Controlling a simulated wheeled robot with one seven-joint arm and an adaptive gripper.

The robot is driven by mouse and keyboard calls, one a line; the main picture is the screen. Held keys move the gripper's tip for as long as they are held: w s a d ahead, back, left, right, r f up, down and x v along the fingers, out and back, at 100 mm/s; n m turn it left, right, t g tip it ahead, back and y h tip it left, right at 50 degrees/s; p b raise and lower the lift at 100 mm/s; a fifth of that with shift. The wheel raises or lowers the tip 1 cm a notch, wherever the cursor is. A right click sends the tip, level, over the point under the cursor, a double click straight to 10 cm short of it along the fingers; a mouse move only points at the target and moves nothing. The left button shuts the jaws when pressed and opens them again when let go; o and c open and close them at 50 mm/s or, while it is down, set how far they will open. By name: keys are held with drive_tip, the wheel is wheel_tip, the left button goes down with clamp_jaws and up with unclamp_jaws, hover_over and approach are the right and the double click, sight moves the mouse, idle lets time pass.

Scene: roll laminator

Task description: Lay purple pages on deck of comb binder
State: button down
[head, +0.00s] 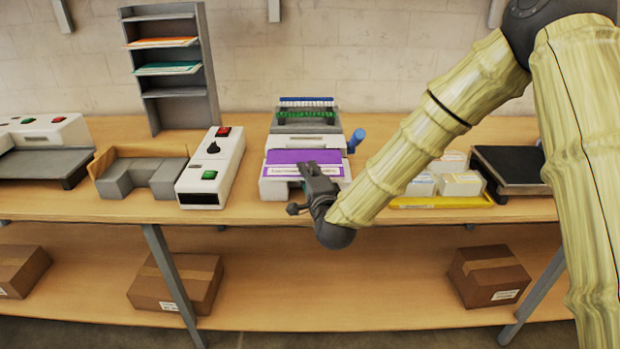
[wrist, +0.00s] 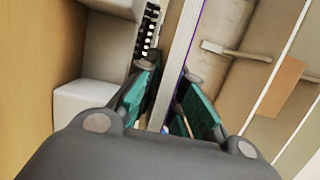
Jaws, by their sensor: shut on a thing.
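The purple pages (head: 297,157) lie flat over the front of the comb binder (head: 307,128) in the head view, with a white labelled strip along their front edge. My gripper (head: 312,172) is at that front edge, shut on the pages. In the wrist view the pages show edge-on as a thin pale and purple sheet (wrist: 183,60) between the green-padded fingers of my gripper (wrist: 172,100). The binder's black comb-like part shows beside them. Whether the pages rest fully on the deck or sit slightly above it, I cannot tell.
A blue-knobbed handle (head: 356,138) stands at the binder's right. A white machine with buttons (head: 212,165) stands to its left. A yellow tray (head: 440,201) with white boxes and a dark flat device (head: 510,168) are to the right. A grey shelf rack (head: 172,70) stands behind.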

drive_tip(key=shift+w+d+f, duration=0.15)
drive_tip(key=shift+w+f, duration=0.05)
drive_tip(key=shift+w, duration=0.35)
drive_tip(key=shift+f+p, duration=0.6)
drive_tip(key=shift+f, duration=1)
drive_tip(key=shift+f, duration=0.2)
drive_tip(key=c, duration=1.5)
unclamp_jaws()
drive_tip(key=shift+r, duration=0.1)
drive_tip(key=shift+r, duration=0.1)
drive_tip(key=shift+s+d, duration=0.1)
drive_tip(key=shift+s, duration=0.2)
drive_tip(key=b+v, duration=0.3)
drive_tip(key=v, duration=0.8)
drive_tip(key=shift+s+d, duration=0.1)
drive_tip(key=shift+s, duration=0.1)
